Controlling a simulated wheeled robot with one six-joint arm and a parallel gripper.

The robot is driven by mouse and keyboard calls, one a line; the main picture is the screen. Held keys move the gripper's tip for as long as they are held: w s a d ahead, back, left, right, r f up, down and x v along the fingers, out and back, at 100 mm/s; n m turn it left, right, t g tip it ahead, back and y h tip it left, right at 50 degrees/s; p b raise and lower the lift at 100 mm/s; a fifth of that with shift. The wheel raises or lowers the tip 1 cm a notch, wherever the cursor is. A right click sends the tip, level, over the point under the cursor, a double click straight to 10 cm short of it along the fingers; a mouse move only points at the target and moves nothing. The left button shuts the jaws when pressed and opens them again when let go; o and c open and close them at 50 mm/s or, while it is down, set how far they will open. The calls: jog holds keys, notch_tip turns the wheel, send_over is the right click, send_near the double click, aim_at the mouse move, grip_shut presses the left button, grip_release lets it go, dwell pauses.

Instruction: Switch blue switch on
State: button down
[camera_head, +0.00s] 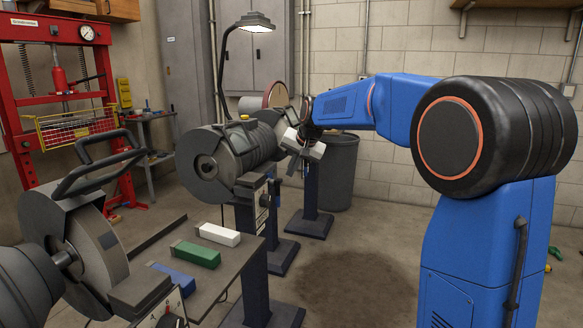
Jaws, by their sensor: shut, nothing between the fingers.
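My blue arm reaches from the right to the machines in the middle. My gripper (291,160) is at its far end, small in the picture, and appears shut and empty. It is beside the right end of a grey bench machine (226,160) on a pedestal. I cannot tell whether it touches anything. I cannot make out a blue switch clearly. A switch plate (262,204) is on the front of the middle machine's stand.
White (222,234), green (198,255) and blue (178,275) bars lie on a dark table (222,277) at the front. A wheel machine (85,245) with a handle is at the left. A red press (60,95) and grey bin (337,172) stand behind. Open floor lies right of the pedestals.

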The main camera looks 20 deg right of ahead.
aim_at(270, 180)
jog(key=w+a+f, duration=0.4)
jog(key=w+f, duration=0.1)
jog(key=shift+w+f, duration=0.3)
jog(key=shift+w, duration=0.05)
jog(key=shift+w+a+f, duration=0.1)
jog(key=shift+w+a, duration=0.05)
jog(key=shift+a, duration=0.05)
dwell(0.5)
